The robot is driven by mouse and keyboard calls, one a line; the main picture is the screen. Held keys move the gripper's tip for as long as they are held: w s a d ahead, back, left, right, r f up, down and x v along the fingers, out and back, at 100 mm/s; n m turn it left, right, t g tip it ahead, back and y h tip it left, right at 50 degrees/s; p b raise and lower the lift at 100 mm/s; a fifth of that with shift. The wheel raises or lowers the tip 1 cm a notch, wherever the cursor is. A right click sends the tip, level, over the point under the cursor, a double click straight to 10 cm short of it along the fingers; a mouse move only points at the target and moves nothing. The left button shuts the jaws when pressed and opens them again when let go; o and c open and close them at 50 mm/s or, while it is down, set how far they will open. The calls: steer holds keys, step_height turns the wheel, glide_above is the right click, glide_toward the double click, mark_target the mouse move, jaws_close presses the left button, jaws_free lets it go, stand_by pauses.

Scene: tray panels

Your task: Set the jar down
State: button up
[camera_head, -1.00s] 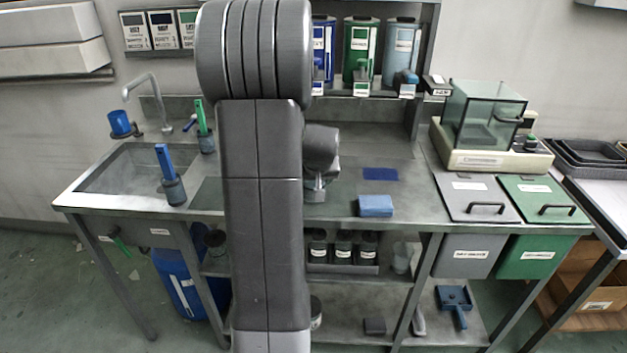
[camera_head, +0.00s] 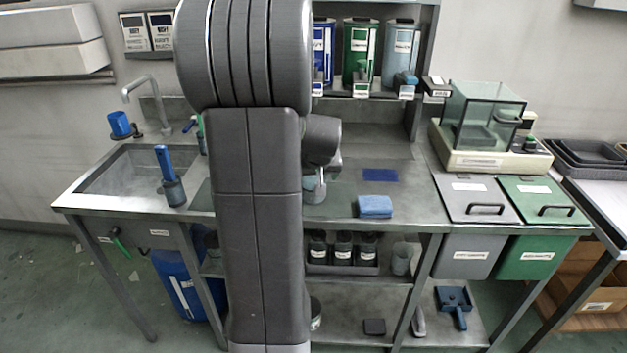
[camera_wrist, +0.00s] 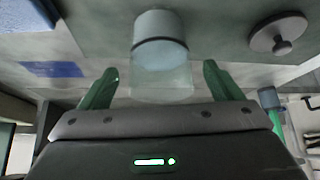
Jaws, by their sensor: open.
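The jar (camera_wrist: 160,72) is in the middle of the wrist view, with a clear glass part, a dark band and a pale grey-blue part. It appears to stand on the grey worktop (camera_wrist: 215,40). My gripper (camera_wrist: 160,68) is open, with one green finger on each side of the jar and a visible gap to each. In the head view my arm hides most of the gripper; a pale bit that may be the jar (camera_head: 313,183) shows beside it. A round grey lid with a knob (camera_wrist: 277,36) lies to the right in the wrist view.
A dark blue square (camera_head: 380,174) and a blue folded cloth or sponge (camera_head: 375,206) lie right of my arm. The sink (camera_head: 135,172) is at left. Grey and green lidded bins (camera_head: 540,195) and a glass-walled balance (camera_head: 485,120) are at right.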

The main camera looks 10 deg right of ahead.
steer(key=v, duration=0.8)
